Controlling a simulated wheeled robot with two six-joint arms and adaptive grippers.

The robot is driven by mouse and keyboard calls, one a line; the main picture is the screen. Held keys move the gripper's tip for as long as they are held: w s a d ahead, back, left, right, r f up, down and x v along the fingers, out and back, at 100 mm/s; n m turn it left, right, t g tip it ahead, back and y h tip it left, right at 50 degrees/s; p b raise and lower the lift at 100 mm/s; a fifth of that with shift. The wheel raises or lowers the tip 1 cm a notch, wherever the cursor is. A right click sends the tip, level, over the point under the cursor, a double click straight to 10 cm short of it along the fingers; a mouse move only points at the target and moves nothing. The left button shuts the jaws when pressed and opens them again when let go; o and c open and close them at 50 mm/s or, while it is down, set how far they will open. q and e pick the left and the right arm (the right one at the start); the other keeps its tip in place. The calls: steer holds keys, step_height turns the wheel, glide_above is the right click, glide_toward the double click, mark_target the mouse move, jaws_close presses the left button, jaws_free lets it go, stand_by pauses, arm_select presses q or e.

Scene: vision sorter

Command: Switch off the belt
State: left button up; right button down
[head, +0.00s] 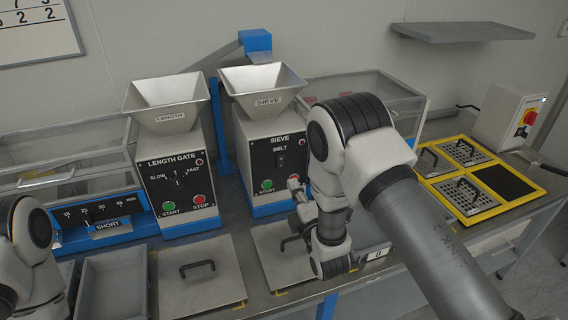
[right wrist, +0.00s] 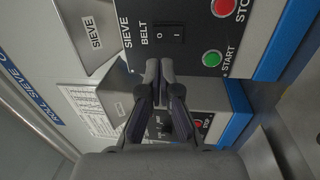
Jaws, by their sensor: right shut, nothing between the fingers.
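The sieve machine's black panel (head: 276,158) stands in the middle of the head view, with the small belt switch (head: 282,161) under the word BELT. In the right wrist view the belt switch (right wrist: 168,32), marked 0 and I, shows at the top. I cannot tell which side of it is pressed in. My right gripper (head: 294,184) is in front of the lower part of this panel, partly hidden by my own arm. In the right wrist view its fingers (right wrist: 158,68) are shut and empty, just below the switch in the picture; contact cannot be told.
The green start button (right wrist: 212,58) and red stop button (right wrist: 222,8) are close to the switch. The length gate machine (head: 175,180) stands to the left. A lidded tray (head: 280,255) lies in front. A yellow-framed rack (head: 480,215) is at the right.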

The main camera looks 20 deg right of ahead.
mark_target(280, 159)
steer(key=w, duration=0.2)
steer(key=w+p, duration=0.1)
steer(key=w, duration=0.2)
steer(key=w+r, duration=0.1)
steer(key=w, duration=0.2)
steer(key=shift+w+a+p, duration=0.1)
steer(key=shift+a+p, duration=0.05)
steer(key=shift+p, duration=0.2)
